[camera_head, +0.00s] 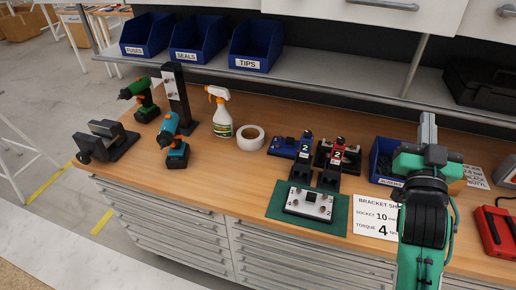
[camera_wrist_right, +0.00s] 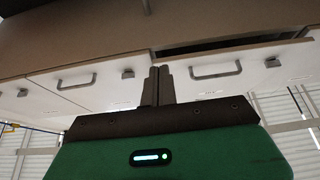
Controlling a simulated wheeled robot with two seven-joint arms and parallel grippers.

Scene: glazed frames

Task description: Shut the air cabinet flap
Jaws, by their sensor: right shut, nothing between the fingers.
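White overhead cabinet flaps with grey bar handles show at the top of the head view: one flap (camera_head: 352,18) left of a seam and another flap (camera_head: 489,22) at the right edge. In the right wrist view a left flap (camera_wrist_right: 100,92) and a right flap (camera_wrist_right: 215,88) sit side by side. A dark gap shows along the right flap's upper edge, so it looks ajar. No label naming the air cabinet is readable. My right gripper (camera_head: 428,126) points up below the cabinets; its shut, empty fingers (camera_wrist_right: 156,72) appear between the two handles. My left gripper is out of view.
A grey shelf (camera_head: 300,72) with blue bins runs under the cabinets. The wooden bench (camera_head: 232,172) holds drills, a spray bottle (camera_head: 221,112), a tape roll (camera_head: 250,137), bracket fixtures and a red case (camera_head: 495,232). Space around the raised gripper looks free.

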